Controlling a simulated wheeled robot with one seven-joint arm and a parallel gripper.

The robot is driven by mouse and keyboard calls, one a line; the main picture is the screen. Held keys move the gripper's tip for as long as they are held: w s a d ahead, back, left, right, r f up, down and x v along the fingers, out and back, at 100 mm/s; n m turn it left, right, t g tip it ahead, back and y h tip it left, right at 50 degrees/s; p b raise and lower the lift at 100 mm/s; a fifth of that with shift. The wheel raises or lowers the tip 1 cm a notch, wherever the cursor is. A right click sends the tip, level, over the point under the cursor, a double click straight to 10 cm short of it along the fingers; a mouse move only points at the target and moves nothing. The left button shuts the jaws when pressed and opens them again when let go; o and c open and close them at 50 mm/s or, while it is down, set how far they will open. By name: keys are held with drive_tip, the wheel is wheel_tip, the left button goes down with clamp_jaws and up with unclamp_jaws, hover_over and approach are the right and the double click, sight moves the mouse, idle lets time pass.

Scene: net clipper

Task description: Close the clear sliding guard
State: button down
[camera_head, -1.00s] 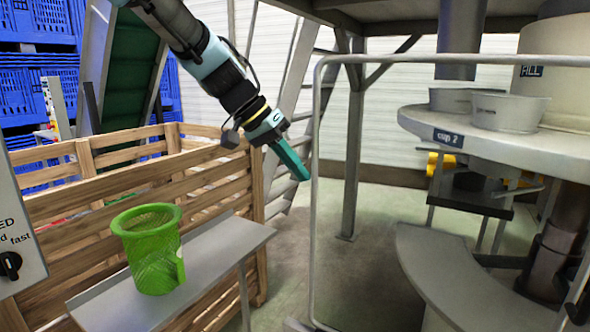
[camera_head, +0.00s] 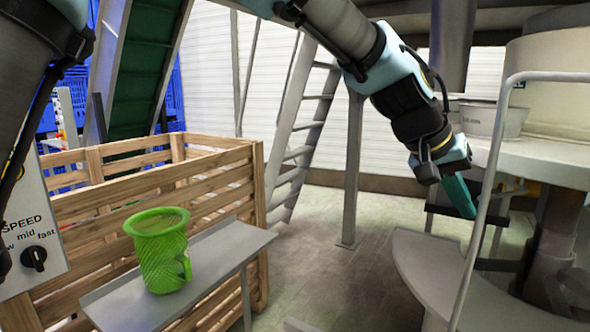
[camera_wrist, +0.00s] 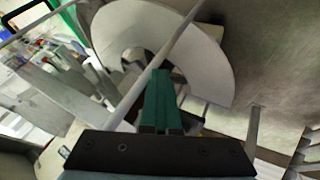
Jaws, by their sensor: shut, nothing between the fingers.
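The clear sliding guard's pale metal frame (camera_head: 550,76) is at the right of the head view, in front of the round machine. Its panel is too clear to make out. The frame's near upright slants down to the bottom edge. My gripper (camera_head: 461,198) has teal fingers shut and empty, just left of the upright. In the wrist view, the shut fingers (camera_wrist: 160,75) point at a pale diagonal bar (camera_wrist: 174,42), which looks like the guard's upright. I cannot tell whether they touch it.
A curved grey plate (camera_head: 425,265) lies low below my gripper. The round machine table (camera_head: 550,160) carries a metal cup (camera_head: 505,120). At left, a green net roll (camera_head: 160,255) stands on a metal shelf (camera_head: 225,250) before a wooden crate (camera_head: 150,190). The middle floor is clear.

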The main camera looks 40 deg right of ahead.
sight(542, 226)
drive_tip(key=s+d, duration=0.1)
drive_tip(key=s, duration=0.2)
drive_tip(key=s+d+p, duration=0.1)
drive_tip(key=s, duration=0.2)
drive_tip(key=s+d+p, duration=0.1)
drive_tip(key=s, duration=0.3)
